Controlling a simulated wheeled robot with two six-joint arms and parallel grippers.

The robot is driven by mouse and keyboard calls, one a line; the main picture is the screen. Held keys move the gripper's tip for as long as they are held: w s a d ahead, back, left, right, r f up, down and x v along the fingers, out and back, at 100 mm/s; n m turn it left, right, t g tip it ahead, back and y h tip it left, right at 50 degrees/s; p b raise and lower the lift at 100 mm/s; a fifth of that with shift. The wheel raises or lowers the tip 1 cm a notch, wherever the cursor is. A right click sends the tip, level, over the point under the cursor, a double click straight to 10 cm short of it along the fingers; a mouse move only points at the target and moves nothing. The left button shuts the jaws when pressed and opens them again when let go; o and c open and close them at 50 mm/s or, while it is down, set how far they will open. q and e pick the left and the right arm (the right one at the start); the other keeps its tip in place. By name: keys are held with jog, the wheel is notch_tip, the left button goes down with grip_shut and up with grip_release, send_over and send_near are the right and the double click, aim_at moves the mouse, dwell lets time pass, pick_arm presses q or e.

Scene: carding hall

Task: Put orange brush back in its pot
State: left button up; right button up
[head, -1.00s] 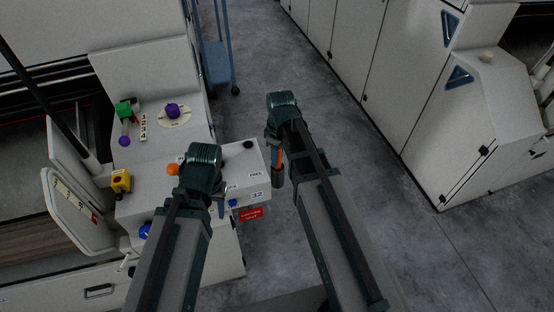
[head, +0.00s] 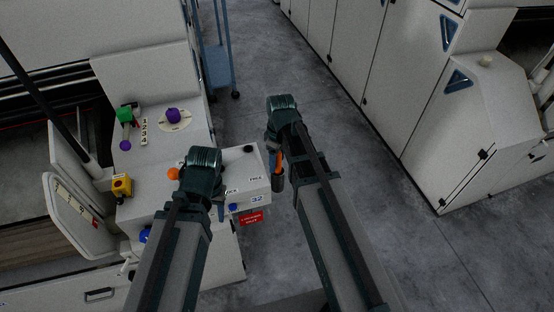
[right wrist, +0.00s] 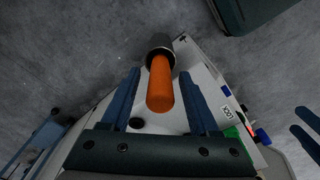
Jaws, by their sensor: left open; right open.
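The orange brush (head: 278,158) shows as an orange handle beside the right side of the pale control box, partly hidden by my right gripper (head: 272,145). A dark cylinder (head: 278,183) is at its lower end; I cannot tell whether this is the pot or the brush's own head. In the right wrist view the orange handle (right wrist: 160,85) lies between the spread blue fingers of my right gripper (right wrist: 160,92), with visible gaps on both sides. The dark round part (right wrist: 160,48) is at its far end. My left gripper (head: 221,208) is open over the control box, away from the brush.
An orange knob (head: 173,173) and yellow button box (head: 122,186) are left of my left arm. A blue trolley (head: 218,65) stands behind. Floor (head: 345,160) is clear to the right.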

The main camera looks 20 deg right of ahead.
jog(key=r+p, duration=0.5)
jog(key=r, duration=0.1)
jog(key=r+p, duration=0.5)
jog(key=p, duration=0.1)
jog(key=shift+s+d+r, duration=0.2)
jog(key=shift+r, duration=0.15)
jog(key=s+a+m+h, duration=0.1)
jog(key=s+a+m, duration=0.4)
jog(key=s+a, duration=0.5)
jog(key=s, duration=0.4)
jog(key=shift+a+m+g+h, duration=0.3)
jog(key=shift+a, duration=0.05)
notch_tip(320, 180, down, 2)
jog(key=shift+f+b, duration=0.2)
jog(key=shift+b, duration=0.95)
